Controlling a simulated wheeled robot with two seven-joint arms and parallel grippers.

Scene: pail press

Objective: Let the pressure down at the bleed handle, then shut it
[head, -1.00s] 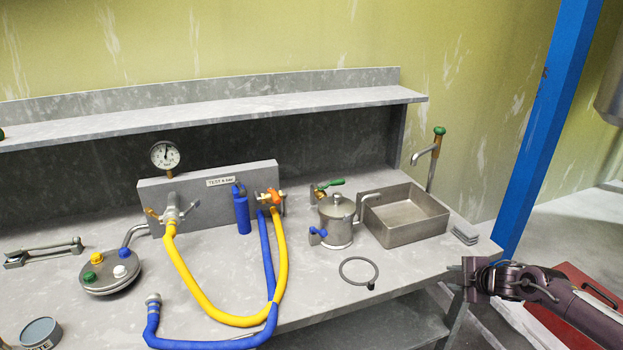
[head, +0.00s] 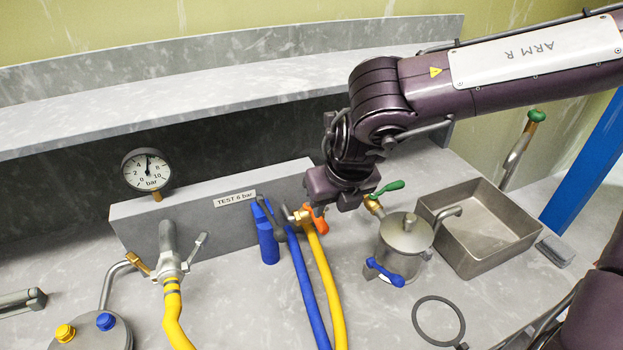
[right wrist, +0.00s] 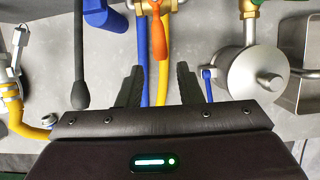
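The orange handle (head: 314,221) sits on a brass valve at the right end of the grey block (head: 205,210); it also shows in the right wrist view (right wrist: 158,40), hanging down. My right gripper (head: 322,205) is beside and above it in the head view. In the right wrist view the gripper (right wrist: 159,78) is open, with its fingers apart and the handle's lower end ahead, between their lines; no contact shows. The gauge (head: 147,170) needle points nearly straight up, between 4 and 8 bar. Which handle is the bleed is not labelled. My left gripper is out of view.
Blue (head: 308,290) and yellow (head: 328,285) hoses run down below the orange handle. A blue bottle-like part (head: 266,238) stands left of it. A steel pail (head: 405,243) with a blue handle (head: 383,271), a green-handled valve (head: 390,187) and a sink (head: 492,240) are to the right.

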